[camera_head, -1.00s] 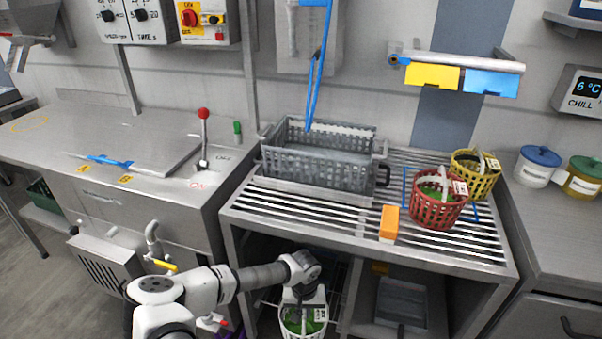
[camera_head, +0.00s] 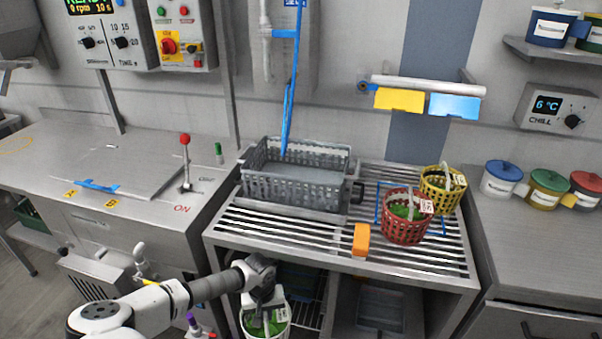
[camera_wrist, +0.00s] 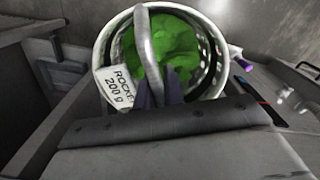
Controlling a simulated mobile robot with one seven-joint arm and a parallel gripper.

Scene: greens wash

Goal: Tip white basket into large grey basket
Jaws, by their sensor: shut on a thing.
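The white basket (camera_head: 277,318) holds green leaves and hangs in front of the slatted bench, below its top. In the wrist view the white basket (camera_wrist: 215,72) shows its round rim, the leaves and a tag reading "ROCKET 200 g". My gripper (camera_head: 264,300) is shut on the basket's handle; in the wrist view the fingers (camera_wrist: 160,90) meet at the pale handle. The large grey basket (camera_head: 298,190) stands on the back left of the slatted bench, up and behind my gripper. It looks empty. The bottom of the white basket is cut off in the head view.
A red basket (camera_head: 405,230) and a yellow basket (camera_head: 440,203), both with greens, stand on the slatted bench (camera_head: 300,236) at right. An orange block (camera_head: 361,240) sits near the front edge. A blue rod (camera_head: 290,95) hangs over the grey basket. A lever (camera_head: 186,165) stands at left.

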